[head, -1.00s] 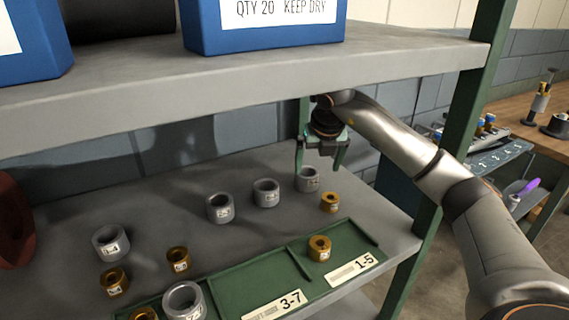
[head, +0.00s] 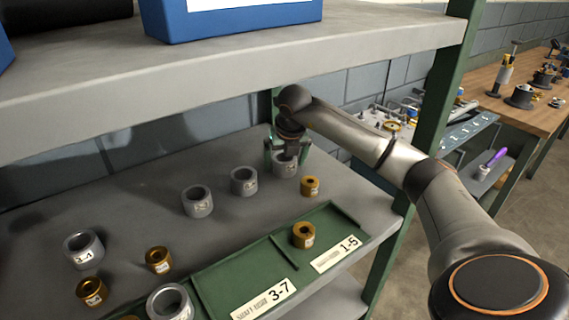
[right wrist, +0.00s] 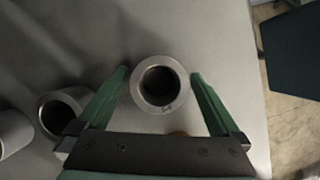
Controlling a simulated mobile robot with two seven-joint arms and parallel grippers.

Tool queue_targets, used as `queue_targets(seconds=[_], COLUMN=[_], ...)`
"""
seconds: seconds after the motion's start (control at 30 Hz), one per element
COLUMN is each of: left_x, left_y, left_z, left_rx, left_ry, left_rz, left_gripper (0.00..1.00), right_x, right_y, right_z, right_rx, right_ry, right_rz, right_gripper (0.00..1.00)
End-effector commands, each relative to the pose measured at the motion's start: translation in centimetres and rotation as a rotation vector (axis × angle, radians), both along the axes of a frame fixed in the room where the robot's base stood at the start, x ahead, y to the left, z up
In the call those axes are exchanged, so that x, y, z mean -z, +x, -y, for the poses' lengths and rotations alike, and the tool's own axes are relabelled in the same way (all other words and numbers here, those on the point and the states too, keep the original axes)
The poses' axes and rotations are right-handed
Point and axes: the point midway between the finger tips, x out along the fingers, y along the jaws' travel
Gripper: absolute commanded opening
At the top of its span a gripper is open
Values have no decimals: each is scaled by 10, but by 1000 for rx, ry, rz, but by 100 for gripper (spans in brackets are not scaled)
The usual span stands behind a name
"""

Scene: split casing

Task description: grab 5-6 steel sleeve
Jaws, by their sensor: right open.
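A grey steel sleeve (head: 285,168) stands upright at the back right of the shelf's loose parts. In the right wrist view the same sleeve (right wrist: 160,84) shows from above, with a small mark on its rim too blurred to read surely. My right gripper (head: 286,157) is open, pointing down, with its green fingers on both sides of this sleeve. In the right wrist view a gap shows between each fingertip and the sleeve, and the gripper (right wrist: 160,76) is empty. My left gripper is not in view.
Other steel sleeves (head: 244,181) (head: 197,201) stand to the left. A small brass sleeve (head: 310,186) stands close in front. A green tray (head: 225,283), labelled 3-7 and 1-5, holds another brass sleeve (head: 303,235). An upper shelf (head: 220,70) and a green post (head: 441,110) bound the space.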

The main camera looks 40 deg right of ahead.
Motion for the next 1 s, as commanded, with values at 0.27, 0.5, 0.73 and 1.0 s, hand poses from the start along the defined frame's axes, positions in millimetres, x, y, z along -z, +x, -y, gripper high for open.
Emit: queue_targets(seconds=[0.27, 0.5, 0.73, 1.0], left_x=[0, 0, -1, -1], left_y=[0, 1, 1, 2], left_z=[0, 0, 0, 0], left_rx=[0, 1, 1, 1], left_ry=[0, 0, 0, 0], left_rz=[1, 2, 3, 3], left_gripper=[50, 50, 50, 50], right_x=[0, 0, 0, -1], right_y=[0, 0, 0, 0], right_z=[0, 0, 0, 0], right_rx=[-1, 0, 0, 0], right_ry=[0, 0, 0, 0], right_rz=[0, 0, 0, 0], right_gripper=[88, 61, 35, 4])
